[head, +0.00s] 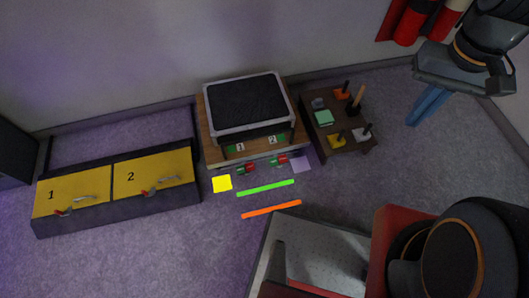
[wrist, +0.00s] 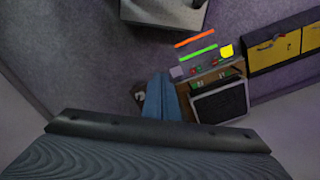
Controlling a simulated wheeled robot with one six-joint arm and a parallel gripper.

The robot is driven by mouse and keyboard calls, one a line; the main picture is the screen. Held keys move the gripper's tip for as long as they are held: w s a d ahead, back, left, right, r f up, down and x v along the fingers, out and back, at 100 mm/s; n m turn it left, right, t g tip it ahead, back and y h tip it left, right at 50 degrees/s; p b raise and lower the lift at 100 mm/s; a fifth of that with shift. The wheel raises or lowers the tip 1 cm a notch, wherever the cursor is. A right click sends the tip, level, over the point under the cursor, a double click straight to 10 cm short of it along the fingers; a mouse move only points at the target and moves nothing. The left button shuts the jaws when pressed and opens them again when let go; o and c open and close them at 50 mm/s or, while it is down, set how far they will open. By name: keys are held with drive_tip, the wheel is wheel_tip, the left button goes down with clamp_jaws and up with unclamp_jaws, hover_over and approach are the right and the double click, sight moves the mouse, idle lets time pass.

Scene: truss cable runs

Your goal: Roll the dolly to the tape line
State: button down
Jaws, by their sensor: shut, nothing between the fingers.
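What looks like the dolly is a low wooden platform (head: 205,140) by the wall, carrying a grey-framed case with a black top (head: 247,104). Its front has labels 1 and 2, with red and green fittings below. It also shows in the wrist view (wrist: 182,90). Two tape lines lie on the floor in front of it, apart from it: a green one (head: 266,188) nearer and an orange one (head: 272,209) farther out. My gripper (head: 411,121) has blue fingers, shut and empty, raised to the right of the platform. Its fingers also show in the wrist view (wrist: 158,80).
A dark brown stand (head: 322,137) with small colored items is right of the platform. A black bench with yellow panels (head: 73,194) is at left. A yellow square (head: 222,183) and a lavender square (head: 301,164) lie on the floor. Red cylinders (head: 412,25) hang at upper right.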

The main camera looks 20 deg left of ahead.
idle(0.4)
drive_tip(key=c, duration=2)
unclamp_jaws()
drive_tip(key=shift+w+a+f, duration=0.15)
drive_tip(key=shift+w+f, duration=0.05)
drive_tip(key=shift+o, duration=1.3)
drive_tip(key=w+a+f+n+h+b, duration=0.1)
drive_tip(key=w+a+f+n+b, duration=0.4)
drive_tip(key=f+b, duration=0.4)
drive_tip(key=w+a+f, duration=0.1)
drive_tip(key=w, duration=0.1)
drive_tip(key=shift+w+a+f+n, duration=0.3)
drive_tip(key=shift+w+a, duration=0.05)
drive_tip(key=shift+a, duration=0.05)
drive_tip(key=n+t+h+b, duration=0.2)
drive_tip(key=n+t+b, duration=0.2)
drive_tip(key=n+b, duration=1.8)
approach(257, 136)
drive_tip(key=m+b, duration=0.4)
drive_tip(key=shift+b+x, duration=1.55)
drive_tip(key=shift+x, duration=2.35)
drive_tip(key=shift+s, duration=0.1)
clamp_jaws()
